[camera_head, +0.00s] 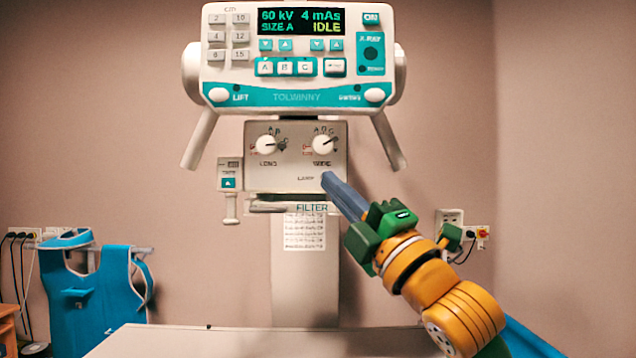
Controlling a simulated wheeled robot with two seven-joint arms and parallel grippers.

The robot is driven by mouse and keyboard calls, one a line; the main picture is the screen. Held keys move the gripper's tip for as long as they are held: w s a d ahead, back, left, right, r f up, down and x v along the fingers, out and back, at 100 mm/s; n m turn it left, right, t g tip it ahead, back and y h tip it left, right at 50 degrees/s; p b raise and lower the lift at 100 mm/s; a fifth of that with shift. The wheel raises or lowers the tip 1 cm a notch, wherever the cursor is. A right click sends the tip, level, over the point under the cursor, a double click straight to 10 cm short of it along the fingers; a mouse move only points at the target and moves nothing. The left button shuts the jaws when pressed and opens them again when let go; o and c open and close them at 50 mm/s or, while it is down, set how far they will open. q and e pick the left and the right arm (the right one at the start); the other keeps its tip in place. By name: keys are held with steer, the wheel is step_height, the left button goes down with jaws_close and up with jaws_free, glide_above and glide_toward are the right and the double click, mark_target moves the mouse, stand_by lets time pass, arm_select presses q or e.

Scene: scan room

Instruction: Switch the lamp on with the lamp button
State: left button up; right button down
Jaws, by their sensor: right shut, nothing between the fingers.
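The collimator box (265,178) hangs below the console and carries two knobs and a "LAMP" label near its lower edge. My right gripper (328,178) comes in from the lower right. Its blue-grey fingers are shut with nothing between them, and their tips lie over the lower front of the box, just right of the label. The lamp button is not visible; the fingertips cover the spot beside the label. I cannot tell whether the tips touch the box. No lit lamp shows. My left gripper is not in view.
The console (290,98) above reads "60 kV 4 mAs", "SIZE A", "IDLE". Two grey handles slope down from it, the right one (388,140) above my right arm. A pale table (250,343) spans the bottom. A blue apron (95,285) hangs at left.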

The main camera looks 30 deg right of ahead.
steer(key=shift+s+r, duration=0.3)
steer(key=shift+s, duration=0.05)
steer(key=w+d+p, duration=0.4)
steer(key=w, duration=0.3)
steer(key=shift+w+d, duration=0.3)
steer(key=shift+d, duration=0.05)
stand_by(1.8)
